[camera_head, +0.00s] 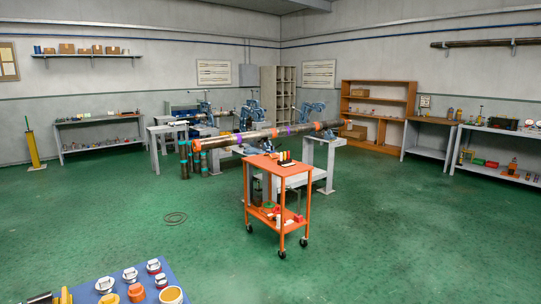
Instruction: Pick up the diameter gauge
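I cannot pick out the diameter gauge for certain at this size. A blue surface (125,278) at the bottom left bears several small items. Among them are white-and-grey round pieces such as this one (130,275), an orange piece (137,292), a yellow-rimmed ring (172,295), and a yellow item (66,296) beside a dark one, both cut off by the frame's bottom edge. An orange cart (277,172) in the middle carries small dark, red and white items. Neither of my grippers shows in this view.
Behind the cart, a long pipe (262,135) rests across blue vises (311,110) and grey stands (330,165). Benches and shelves (378,102) line the walls. Open floor surrounds the cart at left, front and right.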

